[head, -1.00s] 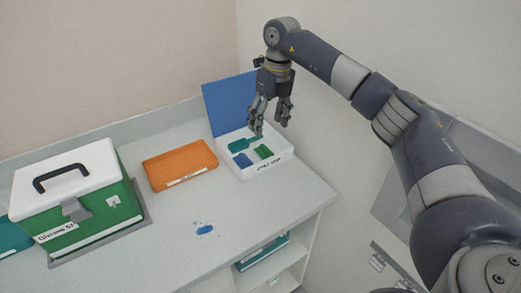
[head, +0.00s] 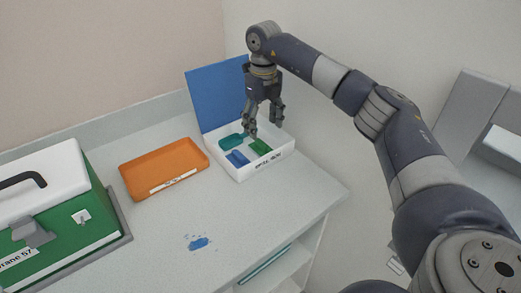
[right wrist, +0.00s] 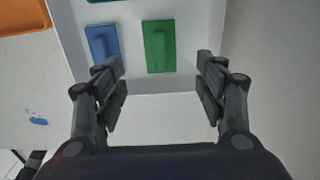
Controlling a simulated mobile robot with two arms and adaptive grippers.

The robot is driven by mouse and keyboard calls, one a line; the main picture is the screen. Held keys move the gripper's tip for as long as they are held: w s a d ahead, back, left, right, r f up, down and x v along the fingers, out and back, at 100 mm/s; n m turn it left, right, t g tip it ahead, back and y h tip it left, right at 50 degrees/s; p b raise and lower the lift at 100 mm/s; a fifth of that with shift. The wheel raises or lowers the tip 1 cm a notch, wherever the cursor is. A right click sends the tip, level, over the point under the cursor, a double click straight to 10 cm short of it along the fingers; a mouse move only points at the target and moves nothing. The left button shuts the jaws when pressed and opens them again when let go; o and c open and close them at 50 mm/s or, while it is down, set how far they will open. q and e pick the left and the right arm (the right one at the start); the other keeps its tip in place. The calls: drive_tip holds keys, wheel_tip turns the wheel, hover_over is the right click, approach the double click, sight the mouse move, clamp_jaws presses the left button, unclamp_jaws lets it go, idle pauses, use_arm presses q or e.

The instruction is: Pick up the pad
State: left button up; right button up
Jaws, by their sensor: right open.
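A green pad (head: 260,146) with a raised grip lies in the open white box (head: 265,168). A blue pad (head: 237,158) lies to its left. In the right wrist view the green pad (right wrist: 159,46) is upper centre and the blue pad (right wrist: 102,41) is left of it. My right gripper (head: 266,128) points down over the box, open and empty. In the right wrist view its fingers (right wrist: 160,64) are spread, with the green pad between and beyond them, not touched. My left gripper is not in view.
A teal scoop-like item (head: 232,142) lies at the box's back left. The blue lid (head: 214,98) stands open behind. An orange tray (head: 160,188) and a green case with a white lid (head: 75,215) stand left. A blue spill (head: 198,243) marks the counter front.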

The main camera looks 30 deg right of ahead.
sight(264, 144)
wheel_tip(264, 144, down, 3)
drive_tip(key=shift+s+r, duration=0.1)
wheel_tip(264, 144, down, 4)
drive_tip(key=shift+f+p, duration=0.15)
drive_tip(key=shift+p, duration=0.8)
drive_tip(key=shift+f, duration=0.5)
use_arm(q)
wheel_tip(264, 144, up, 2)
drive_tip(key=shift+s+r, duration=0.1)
use_arm(e)
drive_tip(key=c, duration=1.1)
